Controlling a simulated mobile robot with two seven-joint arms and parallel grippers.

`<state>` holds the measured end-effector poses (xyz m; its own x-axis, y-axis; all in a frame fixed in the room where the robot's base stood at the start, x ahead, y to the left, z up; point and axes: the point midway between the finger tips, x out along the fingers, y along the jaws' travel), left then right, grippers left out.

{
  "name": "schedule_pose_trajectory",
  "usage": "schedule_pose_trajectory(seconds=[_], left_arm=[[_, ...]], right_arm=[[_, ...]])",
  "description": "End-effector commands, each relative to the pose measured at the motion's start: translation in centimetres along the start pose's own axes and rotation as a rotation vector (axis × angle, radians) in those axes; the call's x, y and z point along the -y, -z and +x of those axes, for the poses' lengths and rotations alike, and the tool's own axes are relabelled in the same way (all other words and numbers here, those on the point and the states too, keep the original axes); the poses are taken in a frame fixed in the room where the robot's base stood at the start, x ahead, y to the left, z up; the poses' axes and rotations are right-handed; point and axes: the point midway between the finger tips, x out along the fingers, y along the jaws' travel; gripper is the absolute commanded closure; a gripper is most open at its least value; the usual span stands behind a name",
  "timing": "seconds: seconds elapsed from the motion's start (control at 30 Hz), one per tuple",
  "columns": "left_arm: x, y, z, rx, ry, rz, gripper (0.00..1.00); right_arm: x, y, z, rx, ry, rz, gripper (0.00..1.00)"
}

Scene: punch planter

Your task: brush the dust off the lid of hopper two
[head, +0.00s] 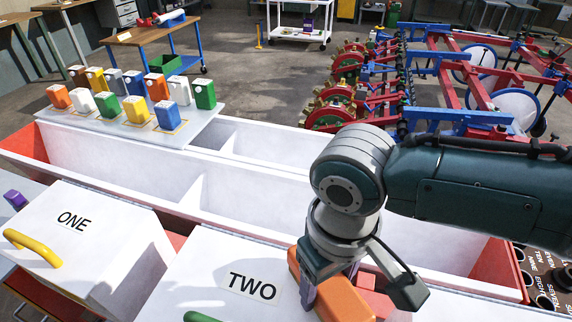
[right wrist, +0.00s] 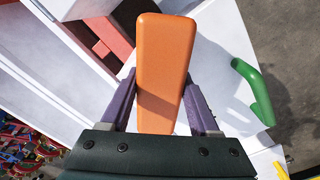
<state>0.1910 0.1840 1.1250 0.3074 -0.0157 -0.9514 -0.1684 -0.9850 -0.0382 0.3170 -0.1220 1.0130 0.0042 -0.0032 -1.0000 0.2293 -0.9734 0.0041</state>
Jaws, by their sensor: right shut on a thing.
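The white lid of hopper two (head: 205,275) lies at the bottom centre of the head view, marked "TWO", with a green handle (head: 200,317) cut off by the lower edge. My right gripper (head: 329,284) is shut on an orange block (head: 343,303), likely the brush's body, over the lid's right side. The right wrist view shows the orange block (right wrist: 162,70) between my purple fingers. The green handle (right wrist: 253,92) is to its right there. Bristles are not visible, and I cannot tell whether the brush touches the lid. I cannot make out dust. My left gripper is not identifiable.
Hopper one's white lid (head: 85,240), with a yellow handle (head: 32,247), is at left. A long white trough (head: 190,180) runs behind the lids. Several coloured jugs stand on a grey shelf (head: 105,122) at back left. A red and blue machine (head: 430,80) is behind right.

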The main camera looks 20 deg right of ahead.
Motion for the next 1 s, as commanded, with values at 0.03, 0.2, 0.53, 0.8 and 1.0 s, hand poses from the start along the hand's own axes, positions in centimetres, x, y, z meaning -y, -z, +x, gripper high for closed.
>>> schedule_pose_trajectory(seconds=[0.03, 0.2, 0.53, 0.8, 1.0], left_arm=[[0.0, 0.2, -0.7, 0.0, 0.0, 0.0, 1.0], [0.1, 0.4, -1.2, 0.0, 0.0, 0.0, 1.0], [0.0, 1.0, -2.9, -0.001, -0.005, -0.006, 1.0], [-0.1, 1.2, -3.7, -0.001, -0.008, -0.01, 1.0], [-0.1, 1.2, -3.6, -0.001, -0.008, -0.01, 1.0]], right_arm=[[0.5, -0.6, -0.2, 0.006, 0.002, -0.001, 1.0], [1.2, -1.2, 0.1, 0.005, 0.002, 0.0, 1.0], [2.9, -2.9, -0.2, 0.008, 0.005, -0.001, 1.0], [4.1, -3.8, -0.1, 0.004, 0.002, -0.001, 1.0], [4.1, -3.8, -0.1, 0.002, 0.002, 0.0, 1.0]])
